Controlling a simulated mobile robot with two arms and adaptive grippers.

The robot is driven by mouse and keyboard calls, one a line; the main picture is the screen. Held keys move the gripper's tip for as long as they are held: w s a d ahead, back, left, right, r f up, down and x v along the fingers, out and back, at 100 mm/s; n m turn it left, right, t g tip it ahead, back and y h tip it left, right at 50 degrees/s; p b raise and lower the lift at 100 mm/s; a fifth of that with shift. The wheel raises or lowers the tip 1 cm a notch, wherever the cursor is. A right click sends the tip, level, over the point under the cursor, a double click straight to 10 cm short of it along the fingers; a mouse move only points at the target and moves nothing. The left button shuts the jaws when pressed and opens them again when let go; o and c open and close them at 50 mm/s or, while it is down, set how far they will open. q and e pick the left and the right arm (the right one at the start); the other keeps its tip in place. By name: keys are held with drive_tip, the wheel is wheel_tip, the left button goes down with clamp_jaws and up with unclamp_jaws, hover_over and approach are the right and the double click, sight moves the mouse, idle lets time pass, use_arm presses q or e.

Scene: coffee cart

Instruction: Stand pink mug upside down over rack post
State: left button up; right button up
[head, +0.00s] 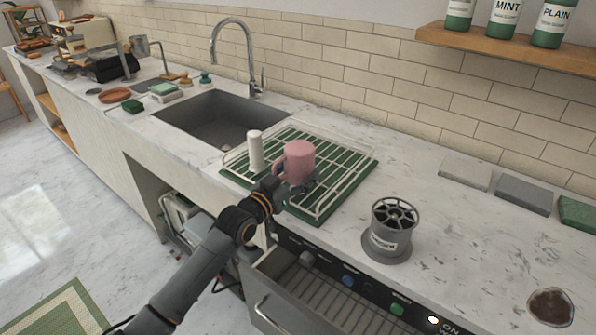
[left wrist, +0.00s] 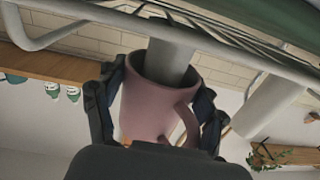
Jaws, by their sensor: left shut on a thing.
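The pink mug (head: 299,160) is upside down over the dish rack (head: 345,185), its base facing up and its handle on the left side in the head view. My left gripper (head: 287,187) is shut on it, with a finger on each side of the mug (left wrist: 150,110) in the left wrist view. One rack post (left wrist: 168,62) runs into the mug's mouth in that view. How far it reaches inside is hidden. A second white post (head: 255,150) stands bare to the left of the mug. My right gripper is not in view.
The sink with its tap (head: 232,55) lies behind and left of the rack. A grey slotted holder (head: 391,230) stands on the counter to the right. An open drawer (head: 300,290) juts out below. The counter between rack and wall is clear.

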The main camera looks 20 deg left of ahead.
use_arm(q)
drive_tip(key=shift+f, duration=0.2)
idle(0.4)
drive_tip(key=o, duration=1.5)
drive_tip(key=shift+f, duration=0.1)
drive_tip(key=shift+s, duration=0.15)
